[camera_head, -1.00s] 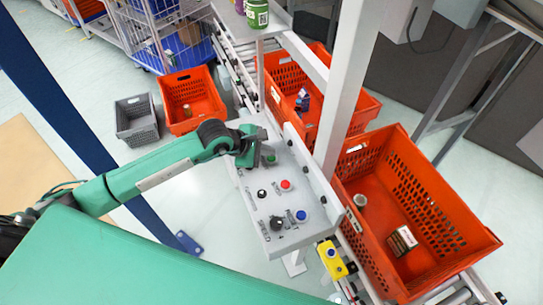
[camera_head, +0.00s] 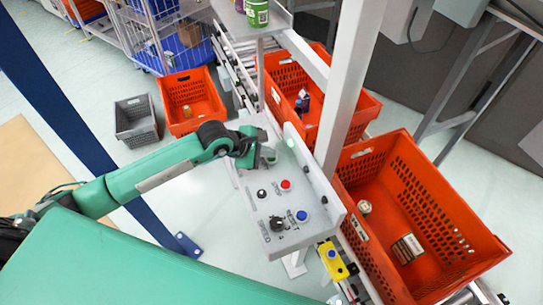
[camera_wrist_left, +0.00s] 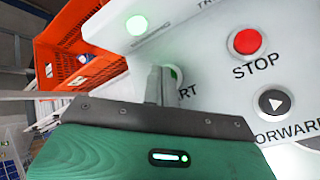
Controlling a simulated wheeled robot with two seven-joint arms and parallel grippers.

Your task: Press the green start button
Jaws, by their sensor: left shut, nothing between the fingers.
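The control panel (camera_head: 262,205) is a pale grey slanted board with labelled controls. My left gripper (camera_head: 268,156) is shut and empty, with its tips at the panel's upper part. In the left wrist view the fingertips (camera_wrist_left: 164,74) are at the green start button (camera_wrist_left: 177,76), which shows only as a green sliver beside the fingers, its label partly covered. Whether it is pressed in is hidden. In the head view the gripper hides the button. A lamp (camera_wrist_left: 137,25) above it glows pale green. My right gripper is not in view.
A red stop button (camera_head: 286,184), black knob (camera_head: 277,223) and blue button (camera_head: 302,215) are on the panel. A white post (camera_head: 347,85) stands behind it. An orange tote (camera_head: 440,190) with a cup and small box is on the conveyor at right.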

